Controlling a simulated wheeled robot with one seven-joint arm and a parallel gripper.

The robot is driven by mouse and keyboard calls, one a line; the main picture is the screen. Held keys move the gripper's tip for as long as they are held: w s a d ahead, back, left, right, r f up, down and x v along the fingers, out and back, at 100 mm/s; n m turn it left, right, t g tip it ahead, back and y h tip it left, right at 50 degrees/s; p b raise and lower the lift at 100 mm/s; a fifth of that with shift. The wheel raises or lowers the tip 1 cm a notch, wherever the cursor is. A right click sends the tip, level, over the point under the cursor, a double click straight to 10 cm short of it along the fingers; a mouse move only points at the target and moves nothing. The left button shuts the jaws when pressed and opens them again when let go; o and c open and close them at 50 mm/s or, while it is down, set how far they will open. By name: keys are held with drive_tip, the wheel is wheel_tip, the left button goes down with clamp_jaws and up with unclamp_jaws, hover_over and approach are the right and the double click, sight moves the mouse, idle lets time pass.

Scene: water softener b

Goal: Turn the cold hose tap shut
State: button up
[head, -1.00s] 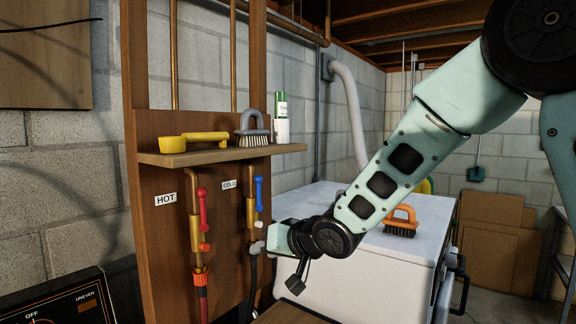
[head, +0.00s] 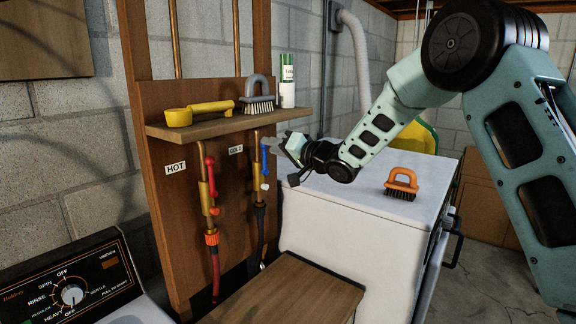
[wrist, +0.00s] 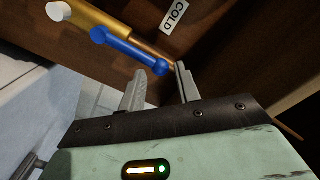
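The cold tap has a blue lever (head: 264,160) on a brass body on the brown board, beside the COLD label (head: 236,149). The lever lies along the pipe, parallel to it. In the wrist view the blue lever (wrist: 128,50) crosses the upper left. My gripper (head: 272,145) is at the lever's upper end, coming from the right. In the wrist view its two fingers (wrist: 158,76) are apart, with the lever's rounded end between or just beyond their tips. I cannot tell whether either finger touches it.
The hot tap's red lever (head: 210,174) is to the left. A shelf (head: 205,127) just above holds a yellow scoop (head: 198,113), a grey brush (head: 257,95) and a spray can (head: 287,82). A white chest (head: 340,215) with an orange brush (head: 402,184) stands right.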

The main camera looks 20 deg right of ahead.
drive_tip(key=shift+w+a, duration=0.5)
drive_tip(key=shift+w, duration=0.2)
drive_tip(key=c, duration=0.4)
drive_tip(key=shift+c, duration=0.2)
drive_tip(key=shift+w+d+p, duration=0.25)
drive_tip(key=shift+d, duration=0.25)
drive_tip(key=shift+w+d+p, duration=0.25)
drive_tip(key=shift+d, duration=0.25)
drive_tip(key=shift+c, duration=0.2)
drive_tip(key=shift+w+d+f, duration=0.1)
drive_tip(key=shift+w+f, duration=0.15)
drive_tip(key=shift+w, duration=0.05)
drive_tip(key=shift+c, duration=0.3)
